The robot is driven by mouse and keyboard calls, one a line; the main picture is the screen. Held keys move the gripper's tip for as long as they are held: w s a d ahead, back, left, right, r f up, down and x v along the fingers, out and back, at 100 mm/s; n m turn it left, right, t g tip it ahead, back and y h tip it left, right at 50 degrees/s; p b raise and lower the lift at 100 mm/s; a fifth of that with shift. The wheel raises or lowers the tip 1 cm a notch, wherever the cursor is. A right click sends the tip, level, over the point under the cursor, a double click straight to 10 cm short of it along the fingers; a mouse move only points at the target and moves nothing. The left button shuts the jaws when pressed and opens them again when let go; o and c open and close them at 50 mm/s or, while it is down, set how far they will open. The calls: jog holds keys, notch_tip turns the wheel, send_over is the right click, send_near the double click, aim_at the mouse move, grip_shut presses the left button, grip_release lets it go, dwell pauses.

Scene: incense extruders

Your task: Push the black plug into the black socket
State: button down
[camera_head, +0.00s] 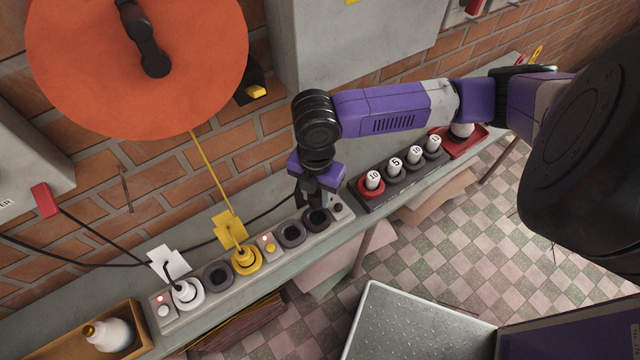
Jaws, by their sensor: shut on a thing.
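My gripper (316,199) points down from my purple and black arm, just above the right end of the grey power strip (274,258). Its dark fingers are shut on the black plug, which I can hardly tell apart from them. A black cable (276,219) runs in from the left to the fingers. The rightmost dark round socket (317,222) lies right under the fingertips, partly covered. Another dark empty socket (291,236) is just left of it. I cannot tell whether the plug touches the socket.
A yellow plug (246,258) and a white plug (186,292) sit in the strip, with an empty dark socket (218,276) between them. A black rack of numbered white-topped weights (395,175) stands to the right. A wooden box (128,342) is at lower left.

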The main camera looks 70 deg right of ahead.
aim_at(317, 206)
jog(key=shift+f+b, duration=2.1)
jog(key=shift+f, duration=0.65)
jog(key=shift+f+b, duration=0.85)
jog(key=shift+f, duration=0.4)
